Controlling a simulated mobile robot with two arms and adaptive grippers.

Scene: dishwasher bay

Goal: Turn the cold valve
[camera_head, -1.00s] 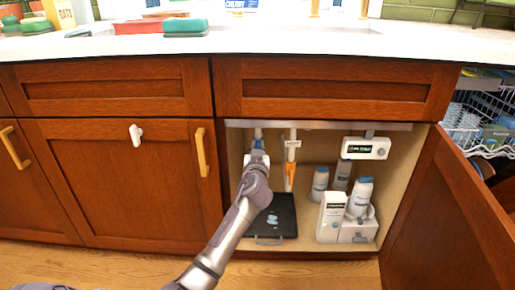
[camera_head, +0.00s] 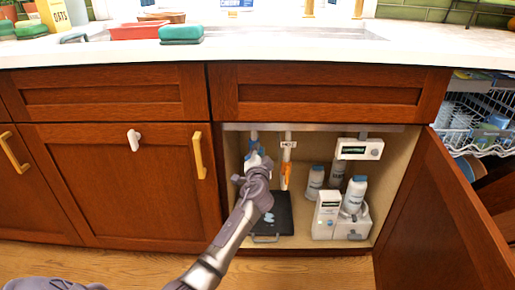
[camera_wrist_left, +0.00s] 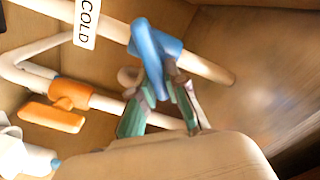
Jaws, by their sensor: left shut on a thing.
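The cold valve is blue (camera_wrist_left: 152,42) and sits on a white pipe with a COLD tag (camera_wrist_left: 87,22) in the left wrist view. Its blue handle lies across the pipe. My left gripper (camera_wrist_left: 160,98) is shut on this handle, with its fingers on either side. In the head view my left gripper (camera_head: 256,162) reaches into the open cabinet under the counter and mostly hides the valve. The orange valve (camera_wrist_left: 70,95) is on the other pipe, its handle (camera_wrist_left: 52,117) lying roughly along that pipe. My right gripper is not in view.
Just right of my gripper hang the HOT tag (camera_head: 288,145) and orange handle (camera_head: 286,172). Bottles (camera_head: 354,194), a white box (camera_head: 327,213) and a wall unit (camera_head: 360,149) fill the cabinet's right. A black tray (camera_head: 283,222) lies below. The open door (camera_head: 440,215) stands at right.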

